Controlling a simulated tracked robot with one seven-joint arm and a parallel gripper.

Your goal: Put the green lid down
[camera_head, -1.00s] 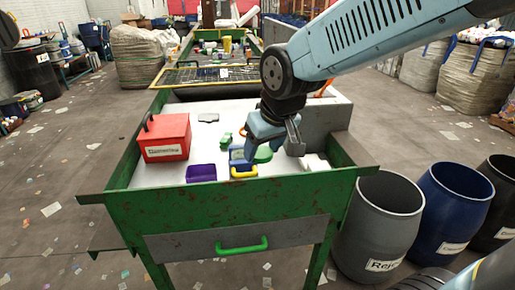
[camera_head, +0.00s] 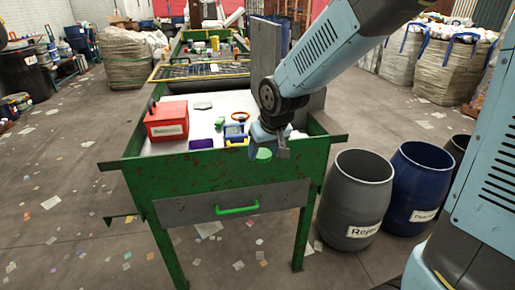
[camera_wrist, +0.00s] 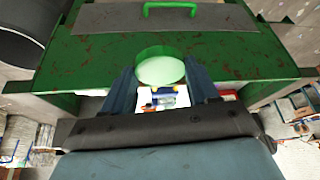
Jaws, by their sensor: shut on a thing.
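My gripper (camera_head: 268,150) is shut on the green lid (camera_head: 264,154), which shows as a small green disc at its tips. In the wrist view the round lid (camera_wrist: 160,68) sits between the two fingers, its pale face and green rim in sight. The lid is held up by the near edge of the green sorting table (camera_head: 225,172), toward its right side. I cannot tell how high it is above the table's rim.
On the white tabletop are a red box (camera_head: 167,121), a purple tray (camera_head: 201,143), a blue item (camera_head: 235,131), an orange ring (camera_head: 240,115) and a grey piece (camera_head: 203,105). A grey barrel (camera_head: 357,200) and a blue barrel (camera_head: 418,185) stand right of the table.

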